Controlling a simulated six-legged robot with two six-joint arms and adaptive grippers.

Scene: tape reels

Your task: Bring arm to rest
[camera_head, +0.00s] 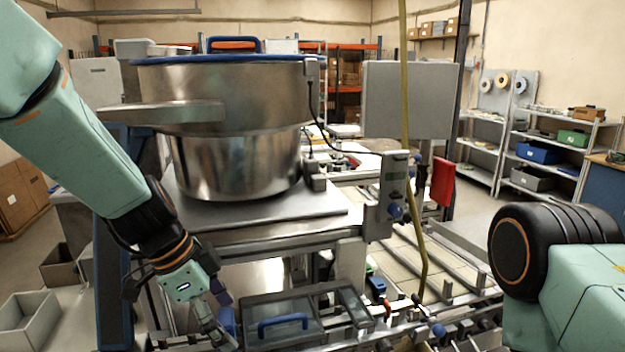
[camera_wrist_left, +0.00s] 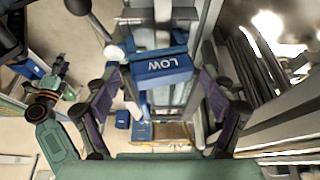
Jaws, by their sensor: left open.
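My left arm comes in from the left in the head view, and its gripper (camera_head: 222,318) points down at the lower left, beside the front of the machine. In the left wrist view, the gripper's two fingers (camera_wrist_left: 158,80) are spread apart. A blue block marked "LOW" (camera_wrist_left: 160,68) shows between and beyond the fingers; I cannot tell its exact distance from them. The left gripper holds nothing that I can see. Part of my right arm shows at the right edge of the head view; its gripper is out of view.
A large steel pot (camera_head: 235,130) stands on the machine close to the left arm. A clear-lidded box with a blue handle (camera_head: 283,323) is right of the left gripper. A grey open bin (camera_head: 28,322) is at the lower left. Shelves (camera_head: 545,150) stand far right.

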